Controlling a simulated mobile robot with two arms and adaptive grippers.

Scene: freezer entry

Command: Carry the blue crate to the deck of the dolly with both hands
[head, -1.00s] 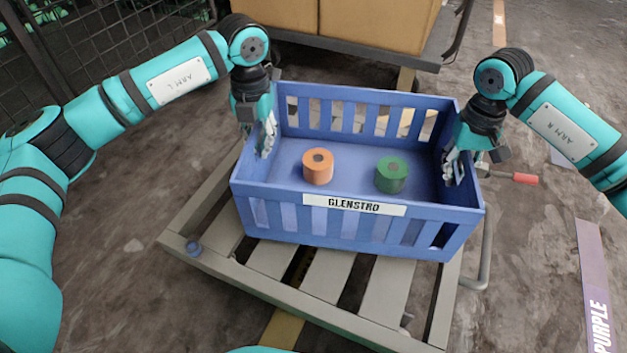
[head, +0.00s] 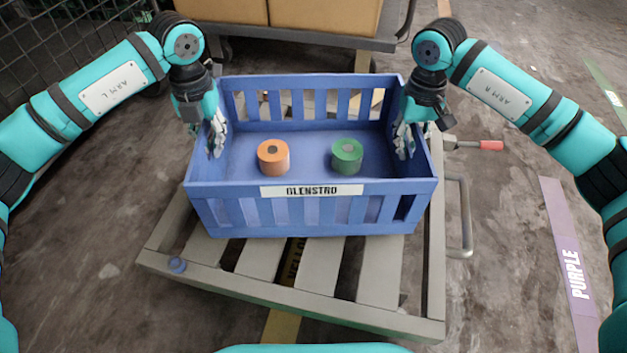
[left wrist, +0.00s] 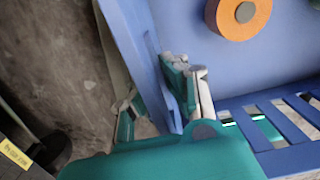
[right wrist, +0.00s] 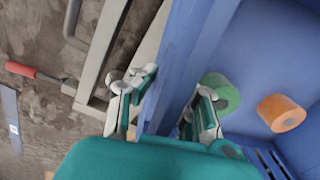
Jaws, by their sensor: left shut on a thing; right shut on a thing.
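The blue crate (head: 235,213), labelled GLENSTRO, is over the rear part of the dolly's slatted deck (head: 262,258) in the head view. I cannot tell whether its bottom touches the slats. An orange roll (head: 273,157) and a green roll (head: 346,157) stand inside it. My left gripper (head: 215,138) is shut on the crate's left end wall; the left wrist view shows its fingers (left wrist: 172,88) on both sides of that wall. My right gripper (head: 404,138) is shut on the right end wall, with its fingers (right wrist: 160,110) straddling it in the right wrist view.
Cardboard boxes (head: 322,14) on a cart stand behind the crate. A wire mesh cage (head: 70,50) is at the back left.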

